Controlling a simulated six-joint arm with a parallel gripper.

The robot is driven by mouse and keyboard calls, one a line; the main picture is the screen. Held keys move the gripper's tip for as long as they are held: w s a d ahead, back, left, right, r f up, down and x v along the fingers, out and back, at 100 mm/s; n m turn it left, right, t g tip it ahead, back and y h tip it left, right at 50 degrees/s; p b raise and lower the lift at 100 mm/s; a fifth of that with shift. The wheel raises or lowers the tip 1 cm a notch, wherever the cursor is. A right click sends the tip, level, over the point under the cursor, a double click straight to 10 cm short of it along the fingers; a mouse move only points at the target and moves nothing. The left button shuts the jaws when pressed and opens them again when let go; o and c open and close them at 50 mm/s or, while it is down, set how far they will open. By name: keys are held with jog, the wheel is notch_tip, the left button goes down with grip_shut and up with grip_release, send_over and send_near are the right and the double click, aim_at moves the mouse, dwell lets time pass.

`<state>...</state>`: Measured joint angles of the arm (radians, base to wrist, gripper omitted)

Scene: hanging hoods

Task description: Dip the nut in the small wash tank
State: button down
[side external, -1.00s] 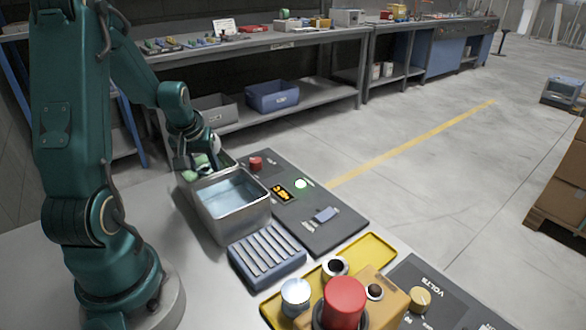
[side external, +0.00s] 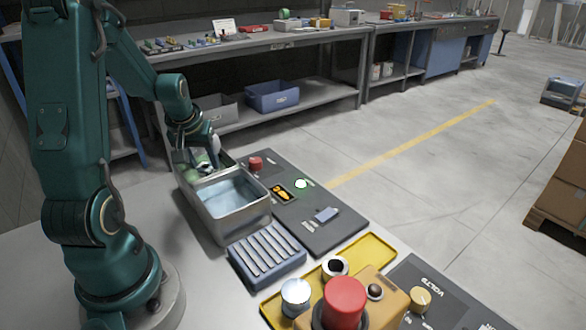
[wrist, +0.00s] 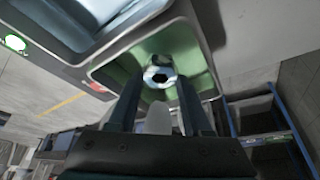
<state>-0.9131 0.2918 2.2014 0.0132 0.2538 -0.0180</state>
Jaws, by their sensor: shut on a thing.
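The nut (wrist: 167,73) is a pale metallic ring with a dark hole, seen in the wrist view at the ends of my gripper's fingers. My gripper (wrist: 158,78) is shut on it and points down into the small wash tank (wrist: 118,76), which has a green interior. In the side view my gripper (side external: 206,163) is low over the small tank (side external: 180,168), at the far left of the larger tank. The nut is not clear there. I cannot tell whether the nut touches the liquid.
The larger metal tank (side external: 246,215) with bluish liquid adjoins the small one. A dark panel (side external: 335,238) with a red button lies to the right. A blue slatted rack (side external: 267,277) and yellow tray (side external: 375,248) are nearer. A shelved bench (side external: 310,42) stands behind.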

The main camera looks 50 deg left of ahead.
notch_tip(320, 180, up, 7)
dwell(0.8)
dwell(1.1)
jog(key=w+d+r+m+t+h, duration=0.1)
jog(key=d+m, duration=0.4)
jog(key=d, duration=0.6)
jog(key=w+d+r+m+h, duration=0.2)
jog(key=d+r+m, duration=0.2)
jog(key=d, duration=0.6)
jog(key=shift+d+r+m+t+h, duration=0.3)
jog(key=shift+d+m+t, duration=0.1)
jog(key=shift+m, duration=0.4)
jog(key=shift+w, duration=0.1)
